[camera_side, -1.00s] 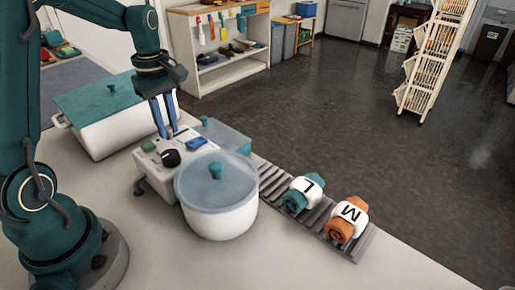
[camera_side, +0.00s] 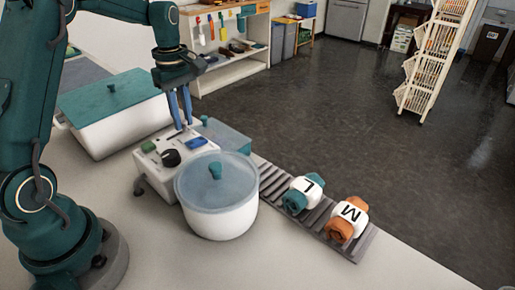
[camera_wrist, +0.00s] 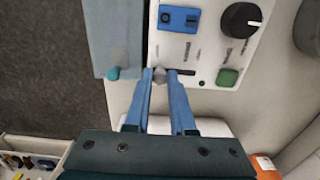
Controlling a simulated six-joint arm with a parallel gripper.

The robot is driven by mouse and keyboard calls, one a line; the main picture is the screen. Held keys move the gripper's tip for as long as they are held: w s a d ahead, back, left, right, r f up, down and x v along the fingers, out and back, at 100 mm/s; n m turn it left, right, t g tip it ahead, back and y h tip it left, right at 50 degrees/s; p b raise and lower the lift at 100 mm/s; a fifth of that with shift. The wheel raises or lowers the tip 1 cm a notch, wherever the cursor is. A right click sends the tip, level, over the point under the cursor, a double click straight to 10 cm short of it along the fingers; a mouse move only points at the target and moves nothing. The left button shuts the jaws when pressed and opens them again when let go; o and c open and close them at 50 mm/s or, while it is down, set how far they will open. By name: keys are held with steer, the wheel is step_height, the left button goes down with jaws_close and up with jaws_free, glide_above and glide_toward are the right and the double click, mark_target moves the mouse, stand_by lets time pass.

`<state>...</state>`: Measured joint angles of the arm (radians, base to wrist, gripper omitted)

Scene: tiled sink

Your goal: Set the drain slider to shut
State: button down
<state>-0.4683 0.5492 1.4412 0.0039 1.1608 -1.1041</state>
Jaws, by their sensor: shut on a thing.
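The white control panel (camera_side: 160,165) stands on the counter, with a dark slider slot (camera_wrist: 184,72) in its top. In the wrist view the grey slider knob (camera_wrist: 160,76) sits at the left end of the slot, on the side of the teal-lidded container. My gripper (camera_wrist: 160,72) has its blue fingers closed on either side of the knob. In the side view my gripper (camera_side: 183,126) points down at the panel's far edge, and the knob is hidden between the fingertips. The slot's markings are too blurred to read.
The panel also carries a black dial (camera_side: 171,157), a green button (camera_side: 148,146) and a blue switch (camera_side: 196,142). A lidded white pot (camera_side: 218,208) stands close in front, a teal-lidded container (camera_side: 230,138) behind, and a large box (camera_side: 110,130) at left.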

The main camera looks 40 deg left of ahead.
mark_target(185, 120)
steer(key=shift+w, duration=0.35)
steer(key=c, duration=1.1)
jaws_free()
steer(key=o, duration=0.3)
steer(key=shift+o, duration=0.2)
steer(key=shift+s, duration=0.1)
steer(key=shift+r, duration=2.6)
